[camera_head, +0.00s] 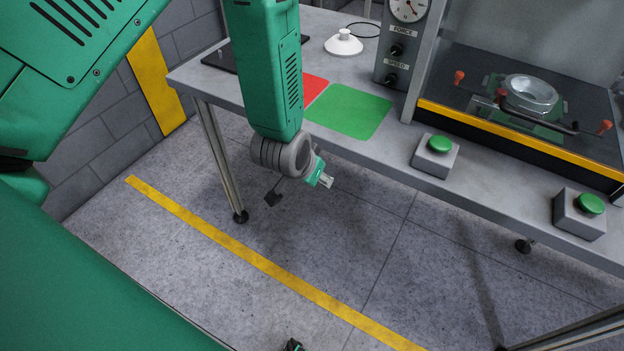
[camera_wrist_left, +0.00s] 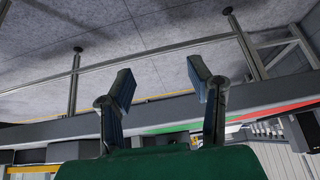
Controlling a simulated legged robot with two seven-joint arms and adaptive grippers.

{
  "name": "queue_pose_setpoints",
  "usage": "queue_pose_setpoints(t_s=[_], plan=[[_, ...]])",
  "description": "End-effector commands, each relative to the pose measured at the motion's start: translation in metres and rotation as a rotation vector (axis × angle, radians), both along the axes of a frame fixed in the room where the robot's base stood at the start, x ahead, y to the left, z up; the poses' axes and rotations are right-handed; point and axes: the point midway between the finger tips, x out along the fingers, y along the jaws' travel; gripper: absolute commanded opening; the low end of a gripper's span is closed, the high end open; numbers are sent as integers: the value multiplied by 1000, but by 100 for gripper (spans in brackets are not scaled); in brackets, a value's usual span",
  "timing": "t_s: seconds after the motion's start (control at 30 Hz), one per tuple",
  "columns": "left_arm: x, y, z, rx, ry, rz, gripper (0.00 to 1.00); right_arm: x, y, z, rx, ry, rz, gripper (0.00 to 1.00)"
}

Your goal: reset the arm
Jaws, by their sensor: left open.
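My left arm hangs down in front of the table in the head view. Its gripper (camera_head: 300,188) is below the table's front edge, above the floor, and small in that view. In the left wrist view its two fingers (camera_wrist_left: 160,88) stand apart with nothing between them, so it is open and empty. It touches nothing that I can see.
The grey table (camera_head: 385,150) carries a green mat (camera_head: 348,110), a red mat (camera_head: 314,88), two green-button boxes (camera_head: 436,157) (camera_head: 580,215) and a fixture with a metal ring (camera_head: 530,95). A table leg (camera_head: 222,165) stands left of the gripper. Floor below is clear.

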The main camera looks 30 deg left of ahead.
Motion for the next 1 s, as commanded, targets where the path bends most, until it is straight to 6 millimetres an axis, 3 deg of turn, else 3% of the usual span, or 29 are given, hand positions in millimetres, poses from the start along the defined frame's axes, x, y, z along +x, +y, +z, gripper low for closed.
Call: queue_pose_setpoints(t_s=[0.37, 0.47, 0.57, 0.73, 0.9, 1.0], plan=[[-3, 1, -2, 0, 5, 0, 47, 2, 0, -1, 0, 2, 0, 40], [-18, 4, -16, 3, 36, -2, 47, 2, 0, -4, 0, 2, 0, 40], [-58, 13, -45, 8, 113, -2, 47, 2, 0, -9, 0, 2, 0, 40], [-154, 31, -96, 13, 289, -6, 47, 2, 0, -21, 0, 3, 0, 40], [-232, 43, -118, 7, 430, -3, 47, 2, 0, -28, 0, 3, 0, 40], [-255, 46, -122, 4, 472, -2, 47, 2, 0, -30, 0, 3, 0, 40]])
